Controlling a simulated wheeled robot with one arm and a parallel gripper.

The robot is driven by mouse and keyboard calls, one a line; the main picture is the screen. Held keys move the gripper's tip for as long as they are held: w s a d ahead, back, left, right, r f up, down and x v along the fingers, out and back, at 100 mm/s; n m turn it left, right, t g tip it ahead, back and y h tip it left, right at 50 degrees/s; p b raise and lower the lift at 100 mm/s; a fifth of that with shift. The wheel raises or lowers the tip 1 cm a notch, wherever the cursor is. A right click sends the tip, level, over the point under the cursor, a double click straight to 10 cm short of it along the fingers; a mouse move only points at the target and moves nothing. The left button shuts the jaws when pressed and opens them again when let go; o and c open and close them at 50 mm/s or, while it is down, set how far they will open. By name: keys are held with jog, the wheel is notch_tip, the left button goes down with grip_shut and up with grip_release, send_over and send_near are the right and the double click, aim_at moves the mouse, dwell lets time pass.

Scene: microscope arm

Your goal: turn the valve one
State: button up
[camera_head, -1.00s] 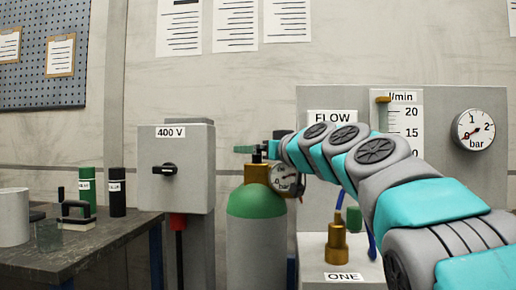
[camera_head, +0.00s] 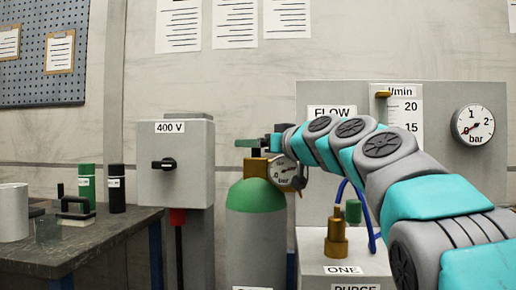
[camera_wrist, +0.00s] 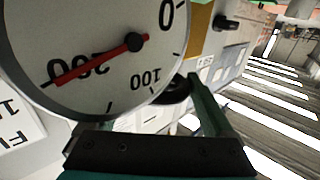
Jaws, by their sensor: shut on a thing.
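A grey gas cylinder with a green shoulder (camera_head: 257,196) stands at the middle of the head view. A brass valve body (camera_head: 256,167) and a round gauge (camera_head: 284,172) sit on top of it. My gripper (camera_head: 261,144) is at the dark handle above the brass body, its dark green fingers to either side, shut on it. In the wrist view, a black round handle (camera_wrist: 172,92) is partly hidden behind the gauge (camera_wrist: 92,52) and beside a finger. The gauge's red needle points near 200.
A grey 400 V switch box (camera_head: 175,165) stands left of the cylinder. A dark table (camera_head: 75,252) with bottles and a white cylinder is farther left. The panel behind my arm carries a flow tube (camera_head: 402,115) and a bar gauge (camera_head: 473,125). A blue hose (camera_head: 368,215) curves by the brass fitting.

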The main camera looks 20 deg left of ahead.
jog(key=shift+n+g+y+b, duration=0.6)
jog(key=shift+n+g+b, duration=0.15)
jog(key=shift+g, duration=0.35)
jog(key=shift+r, duration=0.15)
jog(key=shift+r+n+g+y, duration=0.1)
jog(key=shift+n+g+y, duration=0.4)
jog(key=shift+n+g, duration=0.25)
jog(key=shift+n+g+p, duration=0.35)
jog(key=shift+n+g, duration=0.05)
jog(key=shift+g, duration=0.45)
jog(key=shift+w+n+g+y+p, duration=0.1)
jog(key=shift+n+g+y+p, duration=0.25)
jog(key=shift+g+p, duration=0.35)
jog(key=shift+f+n+p, duration=0.2)
jog(key=shift+n+p, duration=0.05)
jog(key=shift+p, duration=0.05)
jog(key=shift+f, duration=0.1)
